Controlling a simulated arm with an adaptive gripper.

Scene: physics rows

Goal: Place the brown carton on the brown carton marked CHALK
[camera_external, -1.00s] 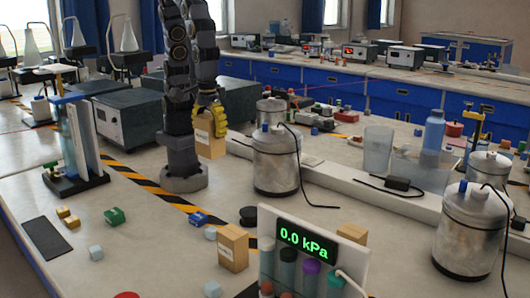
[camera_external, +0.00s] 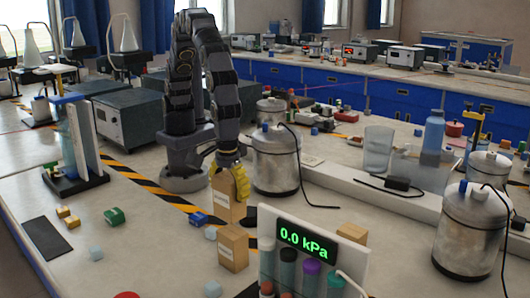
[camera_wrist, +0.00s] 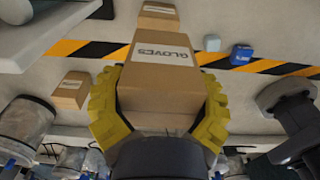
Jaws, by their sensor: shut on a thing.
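My gripper (camera_external: 230,184), with yellow fingers, is shut on a brown carton (camera_external: 227,208). In the wrist view the fingers (camera_wrist: 160,108) grip its two sides, and its label reads GLOVES (camera_wrist: 160,80). A second brown carton (camera_external: 234,248) stands on the bench just in front of and below the held one; it also shows at the top of the wrist view (camera_wrist: 158,17). A third brown carton (camera_external: 352,233) stands to the right, partly behind the display; it is at the left of the wrist view (camera_wrist: 72,90). I cannot read which carton is marked CHALK.
A pressure display (camera_external: 303,240) with a tube rack stands at the front, right of the near carton. A metal canister (camera_external: 275,165) is close to the gripper's right. A blue block (camera_external: 198,218) and pale blocks lie to the left. Striped tape (camera_external: 150,186) crosses the bench.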

